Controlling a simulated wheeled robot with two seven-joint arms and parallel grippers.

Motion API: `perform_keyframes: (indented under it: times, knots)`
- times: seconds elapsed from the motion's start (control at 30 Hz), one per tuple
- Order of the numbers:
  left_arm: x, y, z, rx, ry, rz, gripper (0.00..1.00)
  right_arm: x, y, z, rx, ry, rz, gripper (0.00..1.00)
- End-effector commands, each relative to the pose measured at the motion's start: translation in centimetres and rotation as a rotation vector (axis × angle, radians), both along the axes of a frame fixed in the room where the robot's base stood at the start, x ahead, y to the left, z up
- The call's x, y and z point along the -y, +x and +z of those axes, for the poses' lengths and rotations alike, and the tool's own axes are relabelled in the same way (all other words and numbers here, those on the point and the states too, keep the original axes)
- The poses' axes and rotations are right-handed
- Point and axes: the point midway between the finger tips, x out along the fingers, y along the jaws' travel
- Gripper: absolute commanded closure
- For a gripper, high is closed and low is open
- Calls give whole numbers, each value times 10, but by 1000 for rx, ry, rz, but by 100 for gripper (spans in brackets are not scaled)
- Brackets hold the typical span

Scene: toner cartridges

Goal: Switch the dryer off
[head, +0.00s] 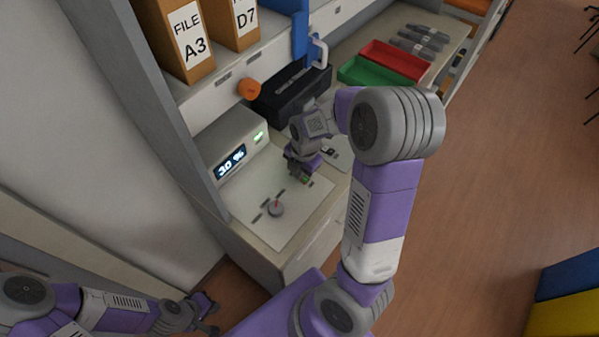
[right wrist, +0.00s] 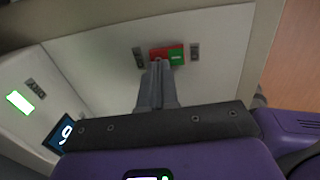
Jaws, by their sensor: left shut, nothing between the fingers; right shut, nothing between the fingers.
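The dryer's white unit (head: 213,137) stands on the bench in the head view, with a lit display (head: 231,162) reading about 30 % and a lit green lamp (head: 258,136). A rocker switch, red on the left and green on the right, shows in the right wrist view (right wrist: 176,56); in the head view only a green bit shows below my right gripper (head: 303,172). That gripper is shut and empty; its fingertips (right wrist: 158,64) overlap the red half. I cannot tell whether they touch. My left gripper (head: 209,313) is shut and empty, low at the left, away from the bench.
A grey knob (head: 275,208) with a red mark sits on the pale panel (head: 255,192) near the switch. A black box (head: 282,100), an orange round thing (head: 249,89), a green tray (head: 357,71) and a red tray (head: 397,57) lie further back. Shelves with files stand above.

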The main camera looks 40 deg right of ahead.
Motion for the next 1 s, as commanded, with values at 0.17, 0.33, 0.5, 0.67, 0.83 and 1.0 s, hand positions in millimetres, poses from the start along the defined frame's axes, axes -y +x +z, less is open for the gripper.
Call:
perform_keyframes:
  times: [0.17,0.33,0.5,0.67,0.83,1.0]
  knots:
    - [0,0,-1,0,0,0,100,0,0,-4,0,0,0,100]
    - [0,0,-1,0,0,0,100,0,0,-4,1,0,0,100]
    - [0,0,1,0,0,0,100,0,2,-5,-21,-5,1,100]
    - [0,0,6,0,0,0,100,-1,4,-11,-92,-22,0,100]
    - [0,0,5,0,0,0,100,-1,3,-13,-93,-20,0,100]
    - [0,0,5,0,0,0,100,-1,-2,-14,-97,-19,0,100]
